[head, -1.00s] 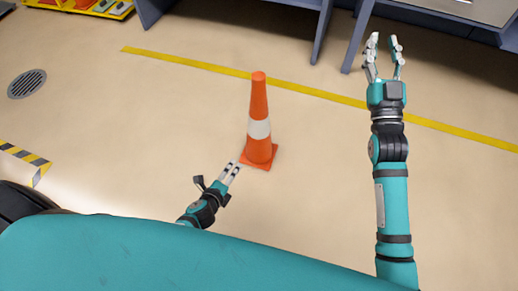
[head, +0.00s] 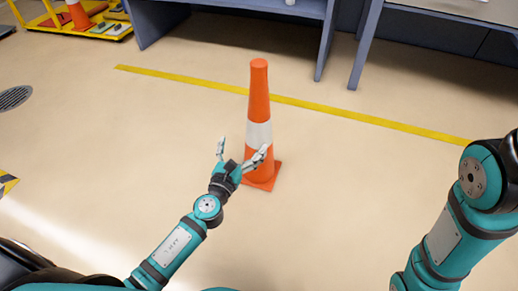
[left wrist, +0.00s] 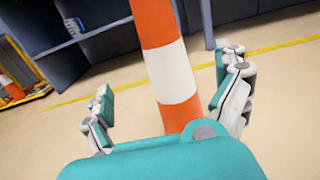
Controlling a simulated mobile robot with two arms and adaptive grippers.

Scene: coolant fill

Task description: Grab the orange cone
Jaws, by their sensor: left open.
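The orange cone (head: 259,106) with a white band stands upright on the floor near the middle of the head view. My left gripper (head: 242,150) is open beside the cone's lower left, its right finger overlapping the cone's lower part in the picture. In the left wrist view the cone (left wrist: 153,22) rises between the two spread fingers of the left gripper (left wrist: 168,90), nearer the right finger. I cannot tell whether a finger touches it. My right arm shows at the right edge of the head view, but its gripper is out of frame.
A yellow floor line (head: 330,113) runs behind the cone. Blue-grey benches (head: 235,8) stand at the back. A yellow cart (head: 75,28) with another orange cone (head: 79,15) is at upper left. The floor around the cone is clear.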

